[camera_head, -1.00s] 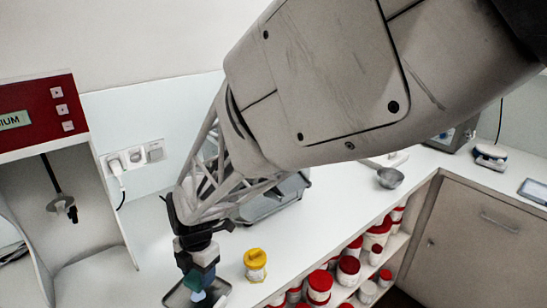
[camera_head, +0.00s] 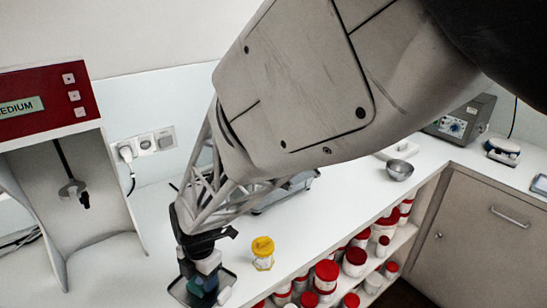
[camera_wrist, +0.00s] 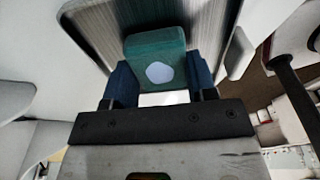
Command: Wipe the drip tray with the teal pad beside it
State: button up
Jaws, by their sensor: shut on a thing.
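My gripper (camera_head: 203,288) is low over the drip tray (camera_head: 231,277) at the bottom of the head view. Its blue fingers (camera_wrist: 160,78) are shut on the sides of the teal pad in the wrist view. The teal pad (camera_wrist: 155,47) is a rounded block with a pale round spot on its face. The drip tray also shows in the wrist view as a grey ridged surface (camera_wrist: 96,30) beyond the pad. The pad lies over this surface; I cannot tell whether it touches. My gripper hides much of the tray in the head view.
A yellow-lidded jar (camera_head: 263,253) stands right of the tray. The red-topped machine (camera_head: 45,105) stands at left. A metal scoop (camera_head: 399,170) and a grey instrument (camera_head: 460,120) are farther right. Red-lidded jars (camera_head: 326,275) fill the shelf below the counter edge.

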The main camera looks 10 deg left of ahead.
jog(key=shift+w+d, duration=0.3)
jog(key=shift+w, duration=0.4)
jog(key=shift+w+d, duration=0.3)
jog(key=shift+w, duration=0.35)
jog(key=shift+s+a, duration=0.35)
jog(key=shift+s, duration=0.45)
jog(key=shift+s+a, duration=0.3)
jog(key=shift+s, duration=0.45)
jog(key=shift+w+d, duration=0.35)
jog(key=shift+w, duration=0.45)
jog(key=shift+w+d, duration=0.3)
jog(key=shift+w, duration=0.5)
jog(key=shift+s+a, duration=0.35)
jog(key=shift+s, duration=0.5)
jog(key=shift+s+a, duration=0.3)
jog(key=shift+s, duration=0.5)
jog(key=shift+w+d, duration=0.35)
jog(key=shift+w, duration=0.5)
jog(key=shift+w+d, duration=0.3)
jog(key=shift+w, duration=0.55)
jog(key=shift+s+r, duration=0.1)
jog(key=shift+r, duration=3.85)
